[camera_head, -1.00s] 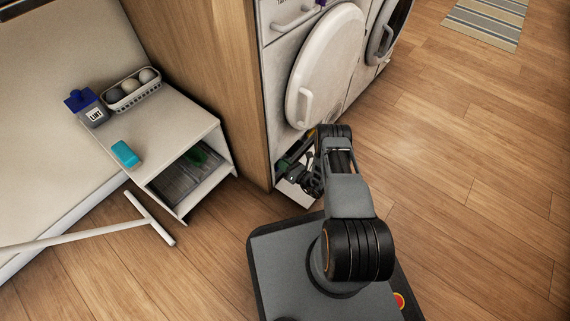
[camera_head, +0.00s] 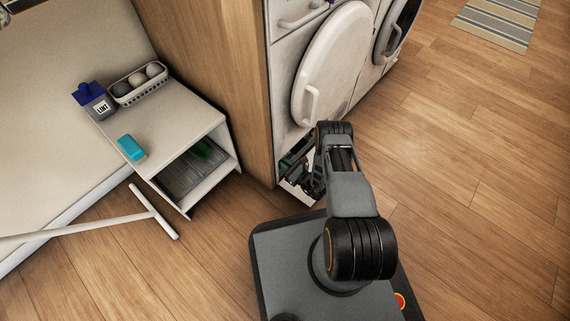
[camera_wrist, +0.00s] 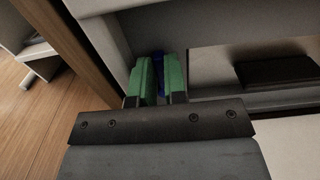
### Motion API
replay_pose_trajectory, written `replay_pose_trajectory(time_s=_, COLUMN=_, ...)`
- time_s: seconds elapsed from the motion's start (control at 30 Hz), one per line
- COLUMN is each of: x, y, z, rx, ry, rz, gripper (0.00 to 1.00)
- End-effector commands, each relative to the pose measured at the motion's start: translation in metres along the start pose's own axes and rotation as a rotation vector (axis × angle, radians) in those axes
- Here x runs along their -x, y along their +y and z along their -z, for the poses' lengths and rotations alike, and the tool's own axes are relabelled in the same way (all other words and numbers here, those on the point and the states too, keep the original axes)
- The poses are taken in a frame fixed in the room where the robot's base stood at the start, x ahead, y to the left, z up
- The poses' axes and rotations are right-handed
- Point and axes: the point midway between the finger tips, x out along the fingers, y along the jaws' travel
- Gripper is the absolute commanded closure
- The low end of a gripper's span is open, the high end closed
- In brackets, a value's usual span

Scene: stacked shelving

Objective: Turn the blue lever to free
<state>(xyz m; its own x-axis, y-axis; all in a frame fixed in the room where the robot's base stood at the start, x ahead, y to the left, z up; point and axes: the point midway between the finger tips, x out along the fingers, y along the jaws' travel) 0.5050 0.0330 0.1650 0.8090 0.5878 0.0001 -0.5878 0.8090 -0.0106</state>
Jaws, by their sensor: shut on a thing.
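The blue lever (camera_wrist: 157,68) shows as a narrow dark blue strip in the wrist view. It stands between the two green fingers of my gripper (camera_wrist: 159,82), which is shut on it. Most of the lever is hidden by the fingers. In the head view my gripper (camera_head: 297,168) is low at the front of the white machine, inside the opening at its foot. The lever cannot be made out there.
A wooden panel (camera_head: 222,85) is close on the left. A white side table (camera_head: 175,125) holds a lint bin (camera_head: 97,103), a basket of balls (camera_head: 138,83) and a teal block (camera_head: 131,148).

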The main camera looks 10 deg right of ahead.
Motion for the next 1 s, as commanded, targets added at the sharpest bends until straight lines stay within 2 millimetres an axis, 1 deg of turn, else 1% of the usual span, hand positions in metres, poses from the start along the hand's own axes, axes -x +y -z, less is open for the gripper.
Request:
replay_pose_trajectory(time_s=0.37, x=-0.0003, y=-0.0006, z=0.0003, rx=0.008, ry=0.000, rz=0.002, gripper=1.00)
replay_pose_trajectory(time_s=0.4, x=-0.0003, y=-0.0006, z=0.0003, rx=0.008, ry=0.000, rz=0.002, gripper=0.86)
replay_pose_trajectory(time_s=0.67, x=-0.0001, y=-0.0002, z=0.0002, rx=0.006, ry=0.000, rz=0.001, gripper=0.62)
replay_pose_trajectory(time_s=0.87, x=-0.0001, y=0.0000, z=0.0001, rx=0.004, ry=0.000, rz=0.000, gripper=0.62)
replay_pose_trajectory(time_s=1.0, x=0.0000, y=-0.0014, z=0.0001, rx=-0.027, ry=0.000, rz=0.000, gripper=0.62)
